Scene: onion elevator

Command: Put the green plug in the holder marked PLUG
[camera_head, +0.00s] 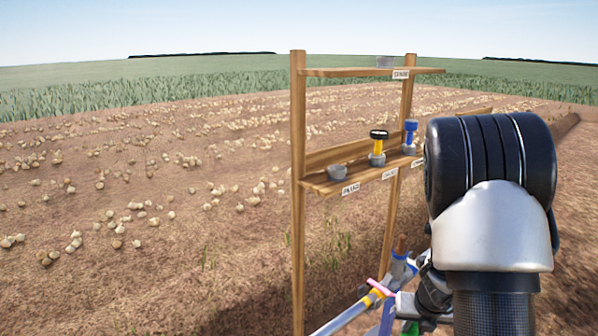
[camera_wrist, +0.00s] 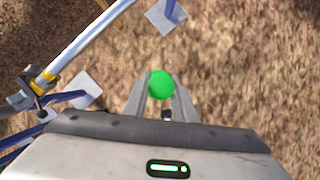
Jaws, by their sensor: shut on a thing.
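The green plug (camera_wrist: 161,85) shows as a round green top between the fingertips of my gripper (camera_wrist: 160,97) in the wrist view. My gripper is shut on it. In the head view a small green patch of the plug (camera_head: 410,327) shows low, beside my arm, partly hidden. An empty-looking grey holder (camera_head: 337,172) sits at the left end of the rack's lower shelf. The label below it (camera_head: 350,188) is too small to read surely. My gripper is below and to the right of this shelf in the picture.
The wooden rack (camera_head: 298,200) also bears a yellow-and-black piece (camera_head: 377,146) and a blue piece (camera_head: 410,131) in holders. Another grey holder (camera_head: 384,62) is on the top shelf. A blue-and-silver pipe structure (camera_head: 352,312) is close by my gripper. Open soil lies left.

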